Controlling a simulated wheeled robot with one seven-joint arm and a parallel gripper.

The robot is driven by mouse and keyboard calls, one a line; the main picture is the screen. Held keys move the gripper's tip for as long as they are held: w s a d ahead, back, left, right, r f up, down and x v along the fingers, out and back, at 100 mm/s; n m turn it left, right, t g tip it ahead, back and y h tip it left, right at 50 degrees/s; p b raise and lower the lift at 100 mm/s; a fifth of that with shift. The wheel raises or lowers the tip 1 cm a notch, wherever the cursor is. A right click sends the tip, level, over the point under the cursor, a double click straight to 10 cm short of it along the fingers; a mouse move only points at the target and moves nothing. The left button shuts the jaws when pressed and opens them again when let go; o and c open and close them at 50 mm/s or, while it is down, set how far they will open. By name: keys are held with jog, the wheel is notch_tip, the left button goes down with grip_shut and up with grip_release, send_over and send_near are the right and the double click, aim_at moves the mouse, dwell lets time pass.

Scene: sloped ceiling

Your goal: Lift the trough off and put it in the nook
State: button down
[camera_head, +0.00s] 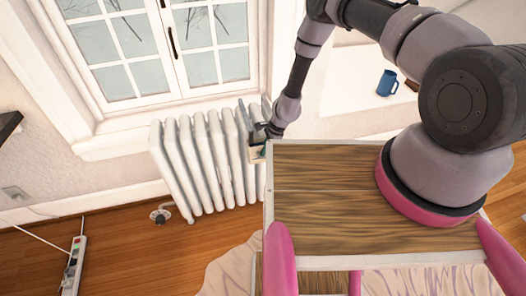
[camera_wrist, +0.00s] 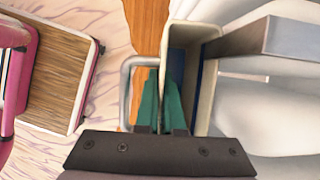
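The trough is a narrow cream box with a dark inside. In the wrist view the trough (camera_wrist: 208,62) lies just beyond my gripper (camera_wrist: 163,88), beside the white radiator, with a grey loop on its left. My two green fingers straddle its near left wall, one inside and one outside, close against it. In the head view the trough (camera_head: 256,153) shows small at the radiator's right end, partly hidden by my gripper (camera_head: 262,143). How it hangs there is hidden. I cannot make out a nook for certain.
The white radiator (camera_head: 205,160) stands under the window. A wood-topped part with pink sides, which may be mine, fills the lower right. A blue mug (camera_head: 387,83) stands on a white surface at the back right. A power strip (camera_head: 74,264) lies on the floor at left.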

jog(key=shift+r, duration=0.1)
jog(key=shift+r, duration=2.7)
jog(key=s+d, duration=0.4)
jog(key=s, duration=0.9)
jog(key=shift+s+r, duration=0.25)
jog(key=shift+r, duration=0.2)
jog(key=shift+s, duration=0.1)
